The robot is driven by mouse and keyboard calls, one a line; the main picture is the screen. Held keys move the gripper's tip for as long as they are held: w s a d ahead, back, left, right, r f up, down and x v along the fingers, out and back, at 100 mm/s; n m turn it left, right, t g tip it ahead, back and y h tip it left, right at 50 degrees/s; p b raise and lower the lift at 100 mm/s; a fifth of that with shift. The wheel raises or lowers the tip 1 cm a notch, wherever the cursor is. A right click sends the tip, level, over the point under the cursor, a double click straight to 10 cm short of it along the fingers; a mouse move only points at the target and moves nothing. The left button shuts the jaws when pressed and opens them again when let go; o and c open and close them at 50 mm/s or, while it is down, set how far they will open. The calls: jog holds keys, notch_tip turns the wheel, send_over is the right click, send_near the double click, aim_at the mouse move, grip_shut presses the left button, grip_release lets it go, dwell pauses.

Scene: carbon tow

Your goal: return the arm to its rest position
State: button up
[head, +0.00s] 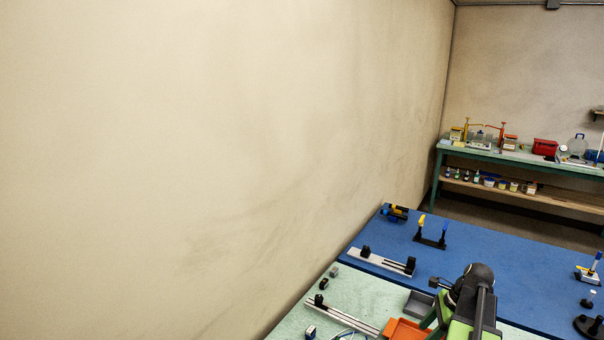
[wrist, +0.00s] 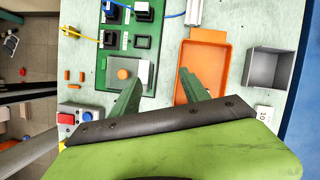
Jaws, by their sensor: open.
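My gripper (wrist: 157,92) shows in the wrist view as two green fingers spread wide apart, with nothing between them. It points down over the pale green worktop (wrist: 168,60). The left finger overlaps the green board (wrist: 115,63) near its orange round knob (wrist: 123,74). The right finger overlaps the near left part of the orange tray (wrist: 219,52). In the head view my arm, green and black, stands at the lower right over the bench, and its fingertips cannot be made out there.
A grey open box (wrist: 268,68) stands right of the tray. A box with red and blue buttons (wrist: 75,116) lies at the left. In the head view, a blue mat (head: 450,268) carries a rail fixture (head: 382,262) and other stands. A wall is on the left.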

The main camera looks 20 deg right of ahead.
jog(key=w+a+n+g, duration=0.1)
jog(key=w+a+n, duration=0.4)
jog(key=a, duration=0.7)
jog(key=w+a+n+g, duration=0.1)
jog(key=w+a+n, duration=0.1)
jog(key=w+a, duration=0.75)
jog(key=s+a+f+n+h, duration=0.1)
jog(key=s+a+n, duration=0.1)
jog(key=a+n, duration=0.7)
jog(key=s+a+n+h, duration=0.2)
jog(key=a+n, duration=0.7)
jog(key=a, duration=0.2)
jog(key=shift+a+f+g+h, duration=0.25)
jog(key=shift+f+g+h, duration=0.05)
jog(key=shift+f, duration=0.05)
